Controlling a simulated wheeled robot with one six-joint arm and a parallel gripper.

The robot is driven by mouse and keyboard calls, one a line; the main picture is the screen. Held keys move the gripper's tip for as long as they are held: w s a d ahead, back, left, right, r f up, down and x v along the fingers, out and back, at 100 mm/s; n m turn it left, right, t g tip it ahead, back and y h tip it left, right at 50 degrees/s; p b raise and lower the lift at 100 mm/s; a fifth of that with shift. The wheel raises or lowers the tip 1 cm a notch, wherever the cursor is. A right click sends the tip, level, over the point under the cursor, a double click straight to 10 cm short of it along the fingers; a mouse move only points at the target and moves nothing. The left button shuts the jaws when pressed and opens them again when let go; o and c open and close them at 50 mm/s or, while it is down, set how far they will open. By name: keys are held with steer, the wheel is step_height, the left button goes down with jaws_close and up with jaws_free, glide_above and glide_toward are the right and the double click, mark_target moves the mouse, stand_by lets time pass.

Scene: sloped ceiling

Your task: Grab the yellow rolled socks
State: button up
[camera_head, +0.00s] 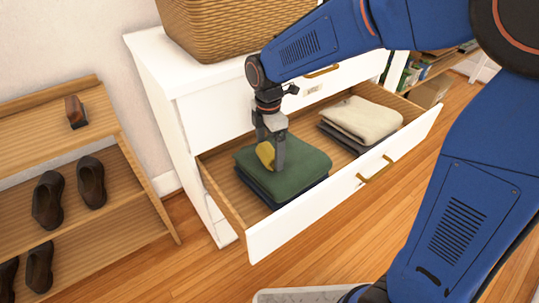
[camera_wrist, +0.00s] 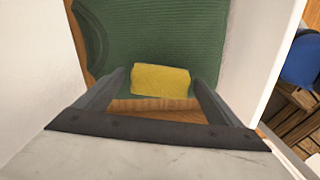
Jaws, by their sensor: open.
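The yellow rolled socks (camera_head: 265,154) rest on a folded green garment (camera_head: 300,158) in the open drawer. In the wrist view the socks (camera_wrist: 160,81) lie at the near edge of the green cloth (camera_wrist: 150,35), between the fingertips. My gripper (camera_head: 270,155) points down into the drawer, with its fingers on either side of the socks. In the wrist view my gripper (camera_wrist: 158,88) is open, and small gaps show between the socks and the fingers. The socks are partly hidden by a finger in the head view.
The drawer (camera_head: 340,196) is pulled out of a white dresser (camera_head: 165,80). Folded beige cloth (camera_head: 362,118) lies on dark cloth in its right part. A wicker basket (camera_head: 225,28) stands on top. A wooden shoe rack (camera_head: 90,215) stands at left.

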steer(key=shift+f, duration=0.55)
steer(key=c, duration=1.1)
steer(key=shift+r, duration=0.1)
steer(key=shift+c, duration=0.2)
